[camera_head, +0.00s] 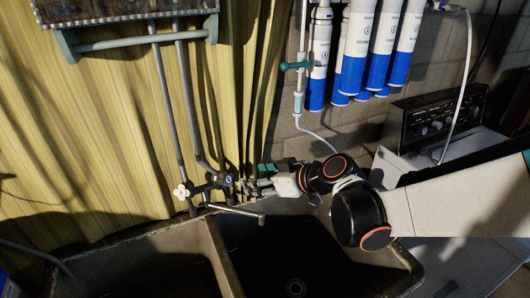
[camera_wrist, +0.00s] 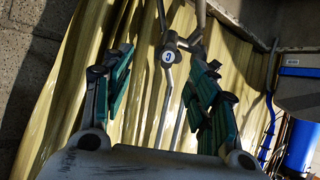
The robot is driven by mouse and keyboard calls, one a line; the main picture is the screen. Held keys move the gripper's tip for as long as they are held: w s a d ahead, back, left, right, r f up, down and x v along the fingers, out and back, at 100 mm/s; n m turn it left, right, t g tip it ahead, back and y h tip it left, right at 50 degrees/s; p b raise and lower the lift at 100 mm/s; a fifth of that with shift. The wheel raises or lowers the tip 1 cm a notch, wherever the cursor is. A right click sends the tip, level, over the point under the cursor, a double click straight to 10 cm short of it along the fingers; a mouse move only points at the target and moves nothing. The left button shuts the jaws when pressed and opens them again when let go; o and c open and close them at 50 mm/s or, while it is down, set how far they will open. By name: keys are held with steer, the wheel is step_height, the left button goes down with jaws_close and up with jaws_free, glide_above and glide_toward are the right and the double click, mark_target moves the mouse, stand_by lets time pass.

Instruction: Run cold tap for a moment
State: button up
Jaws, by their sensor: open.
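The faucet is mounted above the sink, with its spout (camera_head: 235,210) reaching out over the basins. In the wrist view, the cold tap handle (camera_wrist: 168,56), with a round white cap marked C, shows between my finger pads, toward their tips. My gripper (camera_head: 247,186) is open, at the right side of the faucet; its teal-padded fingers also show in the wrist view (camera_wrist: 160,62). Whether either finger touches the handle I cannot tell. The other tap handle (camera_head: 181,191), pale with a reddish mark, is at the left. I see no water running.
A dark double-basin sink (camera_head: 215,250) lies below. Two grey pipes (camera_head: 170,90) run up the yellow curtain (camera_head: 80,120) behind. Blue-and-white filter cylinders (camera_head: 358,45) hang at upper right. A washing machine (camera_head: 435,120) with a black control panel stands at right.

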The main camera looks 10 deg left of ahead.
mark_target(229, 179)
steer(key=shift+y, duration=0.3)
steer(key=b+x, duration=0.1)
steer(key=x, duration=0.2)
steer(key=b+x, duration=0.1)
steer(key=x, duration=0.3)
steer(key=s+b+x, duration=0.1)
steer(key=x, duration=0.2)
steer(key=shift+w+a, duration=0.1)
steer(key=shift+a, duration=0.6)
steer(key=shift+r, duration=0.15)
steer(key=c, duration=0.7)
